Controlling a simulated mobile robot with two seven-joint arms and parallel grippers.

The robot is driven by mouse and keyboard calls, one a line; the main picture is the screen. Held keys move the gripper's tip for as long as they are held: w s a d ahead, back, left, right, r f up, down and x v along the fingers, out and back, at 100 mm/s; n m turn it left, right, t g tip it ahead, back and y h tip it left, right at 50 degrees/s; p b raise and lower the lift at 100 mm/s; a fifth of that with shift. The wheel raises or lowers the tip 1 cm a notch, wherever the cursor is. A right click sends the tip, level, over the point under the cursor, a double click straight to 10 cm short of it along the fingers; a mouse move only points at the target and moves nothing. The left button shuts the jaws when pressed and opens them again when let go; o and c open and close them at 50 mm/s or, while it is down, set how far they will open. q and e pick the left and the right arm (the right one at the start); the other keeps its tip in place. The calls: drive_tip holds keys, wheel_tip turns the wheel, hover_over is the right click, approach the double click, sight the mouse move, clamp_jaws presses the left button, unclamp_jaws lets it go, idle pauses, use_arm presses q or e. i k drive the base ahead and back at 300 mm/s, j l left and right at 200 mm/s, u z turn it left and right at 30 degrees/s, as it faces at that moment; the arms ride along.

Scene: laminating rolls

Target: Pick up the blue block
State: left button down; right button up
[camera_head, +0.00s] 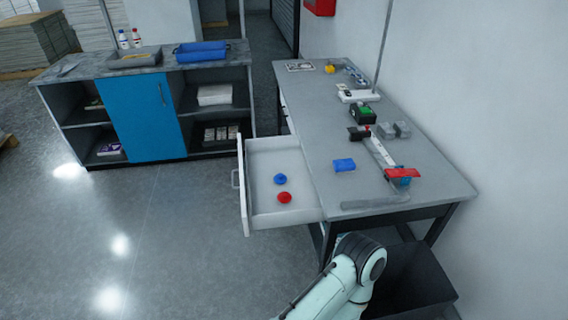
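The blue block (344,165) lies on the grey desk (312,130), near its left edge and just right of the open drawer. Nothing touches it. One of my arms shows at the bottom centre, below the desk's front edge, but its gripper is out of the picture. My other arm and its gripper are not in view either.
The open white drawer (262,195) holds a blue knob (280,179) and a red knob (284,198). A red and blue tool (402,174), grey blocks (402,129) and a green-topped box (363,113) stand right of and behind the block. A cabinet (135,115) stands back left.

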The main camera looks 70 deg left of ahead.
sight(339, 166)
drive_tip(key=u, duration=1.75)
